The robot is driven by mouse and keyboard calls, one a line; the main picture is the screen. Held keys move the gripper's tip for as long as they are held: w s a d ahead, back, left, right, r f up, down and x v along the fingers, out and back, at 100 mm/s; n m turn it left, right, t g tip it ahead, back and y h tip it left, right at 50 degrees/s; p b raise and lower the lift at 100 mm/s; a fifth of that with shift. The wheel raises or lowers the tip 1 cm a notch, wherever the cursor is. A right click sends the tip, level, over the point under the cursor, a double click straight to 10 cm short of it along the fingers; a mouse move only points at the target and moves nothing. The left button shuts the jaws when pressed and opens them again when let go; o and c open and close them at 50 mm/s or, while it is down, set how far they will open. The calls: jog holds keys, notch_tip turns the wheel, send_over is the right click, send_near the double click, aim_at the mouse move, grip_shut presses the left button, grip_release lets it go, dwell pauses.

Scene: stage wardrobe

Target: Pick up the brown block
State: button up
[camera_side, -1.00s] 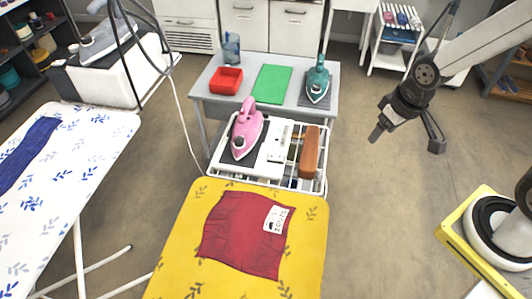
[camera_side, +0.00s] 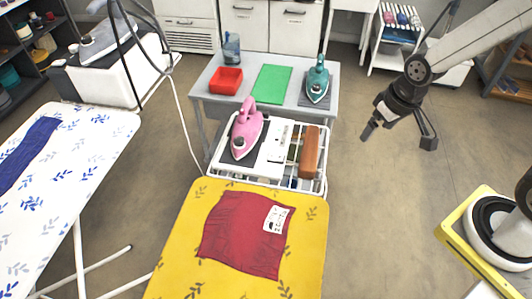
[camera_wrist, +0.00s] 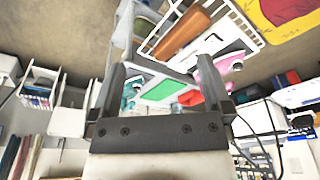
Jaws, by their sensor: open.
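The brown block (camera_side: 309,152) is a long bar lying on the right part of the white wire rack at the end of the yellow ironing board. It also shows near the top of the wrist view (camera_wrist: 183,33), beyond the fingertips. My gripper (camera_side: 399,136) is in the air to the right of the rack and apart from the block. In the wrist view, the two dark fingers of my gripper (camera_wrist: 162,78) stand wide apart with nothing held between them.
A pink iron (camera_side: 246,132) stands left of the block on the rack. The yellow board (camera_side: 175,262) is in front. Open floor lies right of the rack.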

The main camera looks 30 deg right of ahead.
jog(key=w+a+f+m+g, duration=0.1)
jog(key=w+f+m, duration=0.35)
jog(key=w, duration=0.45)
jog(key=m+g, duration=0.2)
jog(key=m, duration=0.2)
send_over(310, 147)
jog(key=f, duration=0.9)
jog(key=shift+s+d, duration=0.25)
jog(key=shift+s, duration=0.05)
jog(key=shift+f, duration=1.35)
jog(key=shift+w+a+f, duration=0.1)
jog(key=shift+f, duration=1.2)
jog(key=shift+w+a+f, duration=0.1)
jog(key=shift+f, duration=1.15)
grip_shut()
